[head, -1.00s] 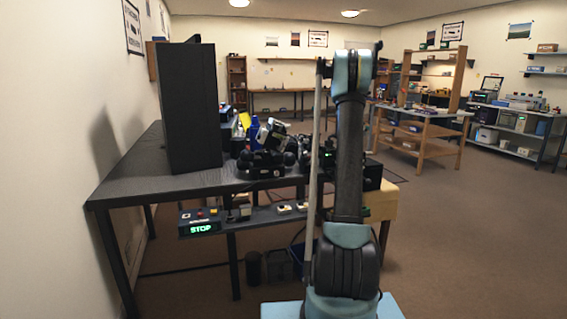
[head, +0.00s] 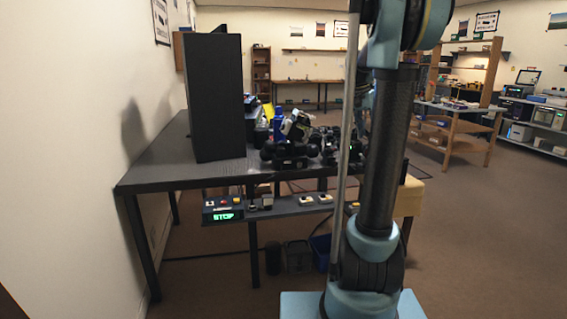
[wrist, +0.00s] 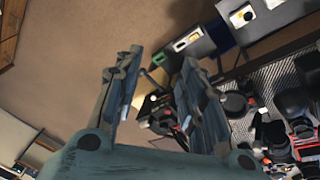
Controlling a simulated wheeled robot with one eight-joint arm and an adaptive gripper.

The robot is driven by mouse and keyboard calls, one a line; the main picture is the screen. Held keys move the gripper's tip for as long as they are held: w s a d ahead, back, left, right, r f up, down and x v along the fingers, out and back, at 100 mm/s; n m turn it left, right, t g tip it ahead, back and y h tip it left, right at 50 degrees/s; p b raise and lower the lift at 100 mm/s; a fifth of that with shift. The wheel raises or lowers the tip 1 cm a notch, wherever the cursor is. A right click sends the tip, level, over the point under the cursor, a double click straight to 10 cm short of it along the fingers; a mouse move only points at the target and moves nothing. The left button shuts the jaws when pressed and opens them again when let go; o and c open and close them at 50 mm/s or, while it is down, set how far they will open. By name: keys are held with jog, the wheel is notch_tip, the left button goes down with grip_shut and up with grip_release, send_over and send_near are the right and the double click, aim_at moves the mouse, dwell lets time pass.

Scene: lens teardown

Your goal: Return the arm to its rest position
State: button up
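My arm (head: 390,155) stands upright in the head view and runs past the top edge. A teal link folds beside its top. My gripper does not show clearly there. In the wrist view my gripper (wrist: 160,62) is open, its two fingers apart, with nothing held between them. Bench parts show behind the gap, farther away.
A dark bench (head: 165,165) holds a tall black panel (head: 219,98) and dark devices (head: 290,150). A wooden shelf unit (head: 450,130) stands at the back right. The floor (head: 490,240) at right is clear.

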jog(key=s+a+f+n+t+y, duration=0.15)
jog(key=s+a+f, duration=0.25)
jog(key=s, duration=0.5)
jog(key=s+a+f+n+g, duration=0.1)
jog(key=s+a+f+n, duration=0.25)
jog(key=s, duration=0.65)
jog(key=s+a+f+n+t+y, duration=0.1)
jog(key=s+a+f+n, duration=0.2)
jog(key=s+f, duration=1.2)
jog(key=a, duration=0.3)
jog(key=shift+n, duration=0.3)
jog(key=shift+a+f+y, duration=0.1)
jog(key=shift+y, duration=0.15)
jog(key=shift+w+f, duration=0.2)
jog(key=shift+w, duration=0.3)
